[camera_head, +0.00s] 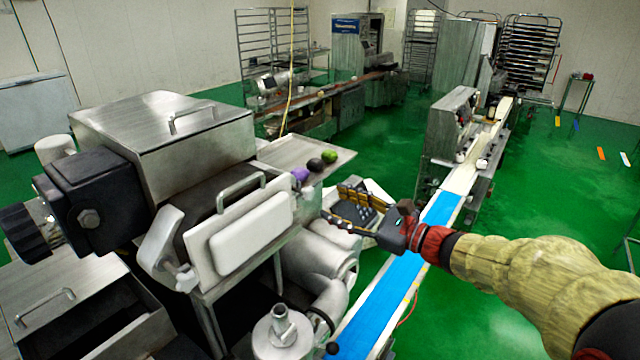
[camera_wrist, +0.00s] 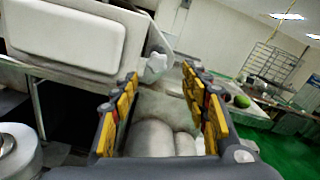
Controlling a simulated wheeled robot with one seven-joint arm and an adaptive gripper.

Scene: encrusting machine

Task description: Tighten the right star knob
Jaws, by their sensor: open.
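The right star knob (camera_wrist: 155,68) is pale grey and lobed. In the wrist view it sits at the right end of the white front panel (camera_wrist: 65,35), beyond my fingertips and within the gap between them. My gripper (camera_wrist: 159,80) is open and empty, with yellow-and-black finger pads. In the head view my gripper (camera_head: 336,202) is to the right of the white panel (camera_head: 240,235), pointing left toward its right end. I cannot clearly make out the right knob there. Another pale knob (camera_head: 186,279) is at the panel's left end.
A metal tray (camera_head: 325,153) with a purple item (camera_head: 300,175), a dark fruit (camera_head: 316,165) and a green fruit (camera_head: 330,156) is behind my gripper. Pale machine housings (camera_head: 325,258) lie below it. A blue conveyor belt (camera_head: 385,300) runs beneath my arm.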

